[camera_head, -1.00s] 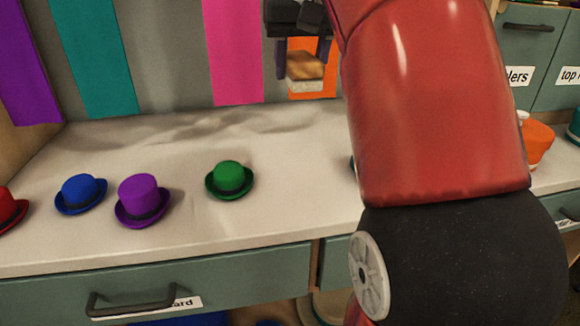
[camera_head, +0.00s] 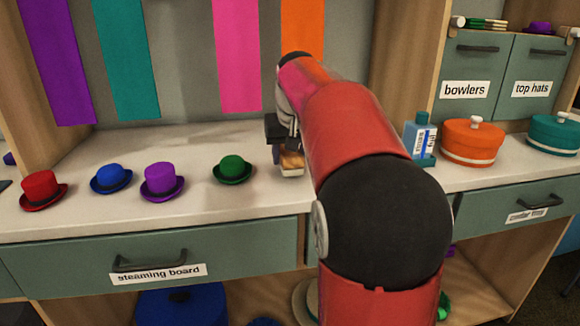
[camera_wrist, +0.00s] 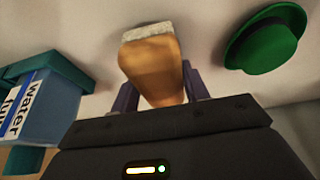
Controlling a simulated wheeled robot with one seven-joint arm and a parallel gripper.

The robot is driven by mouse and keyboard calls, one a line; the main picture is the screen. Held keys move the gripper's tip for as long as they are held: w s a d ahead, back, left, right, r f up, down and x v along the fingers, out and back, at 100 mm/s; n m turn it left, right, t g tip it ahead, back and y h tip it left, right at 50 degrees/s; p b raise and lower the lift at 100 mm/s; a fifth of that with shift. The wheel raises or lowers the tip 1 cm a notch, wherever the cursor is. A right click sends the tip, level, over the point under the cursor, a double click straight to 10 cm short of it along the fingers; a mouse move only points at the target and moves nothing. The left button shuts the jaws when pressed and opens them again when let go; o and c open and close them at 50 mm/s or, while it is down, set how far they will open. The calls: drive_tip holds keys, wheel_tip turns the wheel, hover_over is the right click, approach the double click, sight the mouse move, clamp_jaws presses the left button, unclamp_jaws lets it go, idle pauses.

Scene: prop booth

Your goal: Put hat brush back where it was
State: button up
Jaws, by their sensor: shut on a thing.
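The hat brush (camera_head: 291,161) has a tan wooden body and a pale bristle pad. My gripper (camera_head: 284,153) is shut on it, just right of the green hat, low over the white counter. In the wrist view the hat brush (camera_wrist: 152,68) sits between the two dark fingers of my gripper (camera_wrist: 157,90), its bristle end pointing away from the palm. I cannot tell whether the bristles touch the counter. My red arm hides the counter directly to the right of the brush.
Red (camera_head: 42,190), blue (camera_head: 110,178), purple (camera_head: 162,182) and green (camera_head: 233,169) hats stand left on the counter (camera_head: 75,222). A blue water bottle (camera_head: 420,140), an orange hatbox (camera_head: 472,141) and a teal hatbox (camera_head: 556,135) stand right. The green hat and bottle flank my gripper.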

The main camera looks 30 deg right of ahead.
wheel_tip(320, 180, down, 2)
drive_tip(key=shift+w, duration=0.15)
drive_tip(key=shift+r, duration=0.15)
drive_tip(key=o, duration=0.9)
drive_tip(key=shift+r, duration=0.1)
drive_tip(key=p+v, duration=0.1)
drive_tip(key=v, duration=1.1)
drive_tip(key=shift+p, duration=0.35)
drive_tip(key=s+a+f+n, duration=0.1)
drive_tip(key=s+a+f, duration=0.3)
drive_tip(key=s+f, duration=0.3)
drive_tip(key=s+a+f+n, duration=0.1)
drive_tip(key=s+a+f, duration=0.4)
drive_tip(key=s+f, duration=0.2)
drive_tip(key=s+a+f+n+t+y, duration=0.1)
drive_tip(key=s+a+f, duration=0.4)
drive_tip(key=s+f, duration=0.3)
drive_tip(key=shift+s+a+f, duration=0.1)
drive_tip(key=shift+s+a, duration=0.05)
